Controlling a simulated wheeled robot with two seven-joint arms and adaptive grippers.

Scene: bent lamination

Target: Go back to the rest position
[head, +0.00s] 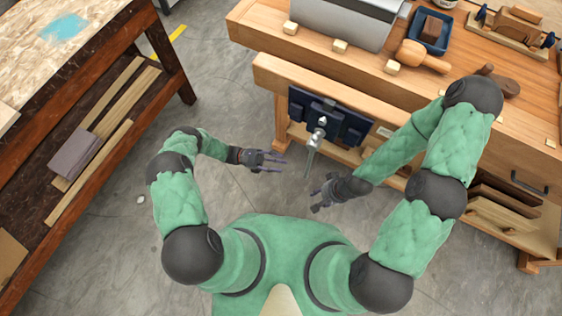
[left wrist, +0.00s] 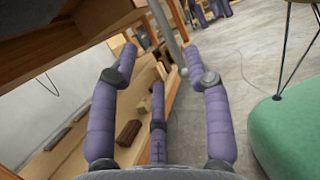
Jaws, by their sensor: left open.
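My left gripper (head: 266,160) is empty, its fingers spread, over the floor in front of the workbench, left of the vise handle. In the left wrist view its purple fingers (left wrist: 165,62) are apart with nothing between them. My right gripper (head: 320,195) is lower and to the right, below the vise handle, in front of the bench. Its fingers are small and dark in the head view, and I cannot tell how far they are apart. No object shows in it.
The workbench (head: 275,72) has a dark vise (head: 345,121) with a metal handle (head: 311,158) sticking out between my grippers. A side table (head: 110,22) stands left. Floor between is clear.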

